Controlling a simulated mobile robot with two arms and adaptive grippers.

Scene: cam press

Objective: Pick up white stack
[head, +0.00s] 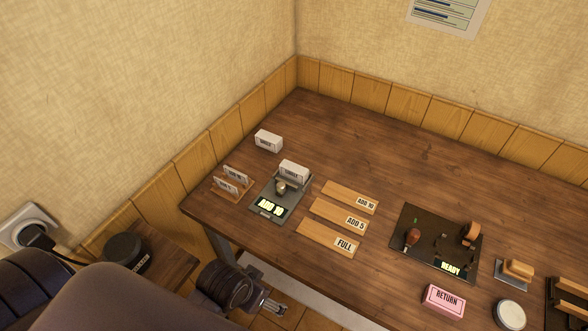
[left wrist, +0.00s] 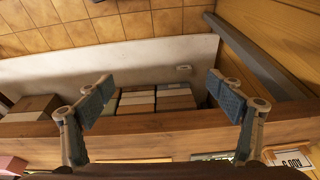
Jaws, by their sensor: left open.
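Two white blocks with dark print are on the table in the head view. One white block (head: 268,141) stands alone near the left wall. The other white block (head: 293,171) is at the back of a small grey device (head: 272,199) with a lit display. I cannot tell which is the white stack. My left gripper (head: 273,305) is off the table's front edge, apart from both blocks. In the left wrist view my left gripper (left wrist: 162,98) has its fingers wide apart with nothing between them. My right gripper is not in view.
Upright cards (head: 228,188) stand left of the device. Wooden strips labelled FULL (head: 327,238), ADD 5 (head: 338,215) and ADD 10 (head: 350,196) lie to its right. A dark READY panel (head: 433,246) and pink RETURN block (head: 444,300) are farther right. The table's back middle is clear.

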